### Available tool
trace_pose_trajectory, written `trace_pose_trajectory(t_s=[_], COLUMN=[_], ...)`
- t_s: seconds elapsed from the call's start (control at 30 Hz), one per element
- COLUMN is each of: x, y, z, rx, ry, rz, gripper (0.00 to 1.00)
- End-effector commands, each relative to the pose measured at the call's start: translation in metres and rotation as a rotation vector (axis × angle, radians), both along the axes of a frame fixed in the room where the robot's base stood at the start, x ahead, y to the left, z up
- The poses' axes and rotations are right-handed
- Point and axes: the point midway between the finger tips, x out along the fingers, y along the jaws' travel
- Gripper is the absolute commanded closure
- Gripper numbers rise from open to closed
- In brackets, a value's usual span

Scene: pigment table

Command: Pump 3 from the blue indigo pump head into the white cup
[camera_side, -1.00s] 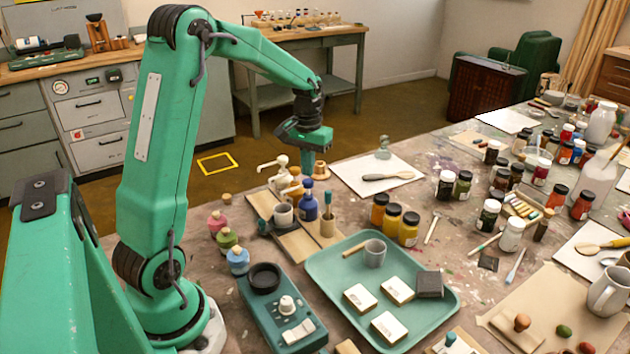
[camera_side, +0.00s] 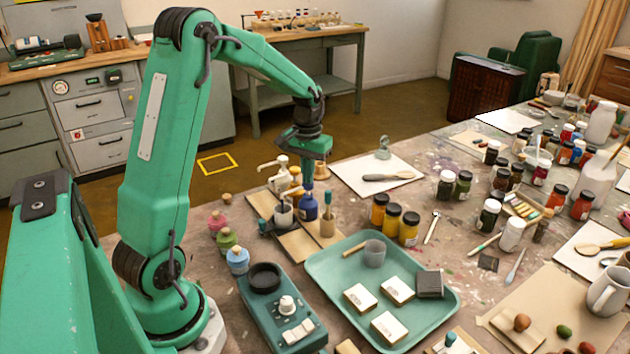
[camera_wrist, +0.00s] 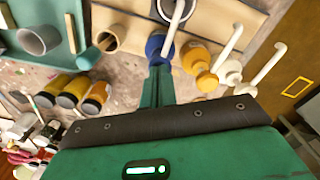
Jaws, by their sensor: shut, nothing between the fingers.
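The blue indigo bottle (camera_side: 309,208) stands at the near end of the pump row. It also shows in the wrist view (camera_wrist: 155,46), just beyond my fingertips. Its white spout (camera_wrist: 176,18) reaches over a pale cup (camera_wrist: 166,8). In the side view this cup (camera_side: 284,215) stands on the wooden board, left of the blue bottle; what is inside cannot be seen. My gripper (camera_side: 307,187) points down with its fingers together and empty, directly over the blue bottle's top. It appears to touch the pump head, which the fingers mostly hide. The wrist view shows the closed fingers (camera_wrist: 157,80).
A yellow pump bottle (camera_wrist: 194,57) and a white one (camera_wrist: 229,72) stand close beside the blue one. A wooden brush holder (camera_side: 328,226) is right of it. Yellow jars (camera_side: 391,217) and a teal tray (camera_side: 330,262) with another cup (camera_side: 375,253) lie nearer.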

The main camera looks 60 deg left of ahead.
Motion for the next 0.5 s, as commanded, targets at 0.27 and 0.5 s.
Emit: trace_pose_trajectory(t_s=[0.27, 0.5], x=[0.0001, 0.0002], y=[0.0, 0.0001], z=[-0.008, -0.0095], rx=[0.0, 0.0], ry=[0.0, 0.0], rz=[0.0, 0.0], gripper=[1.0, 1.0])
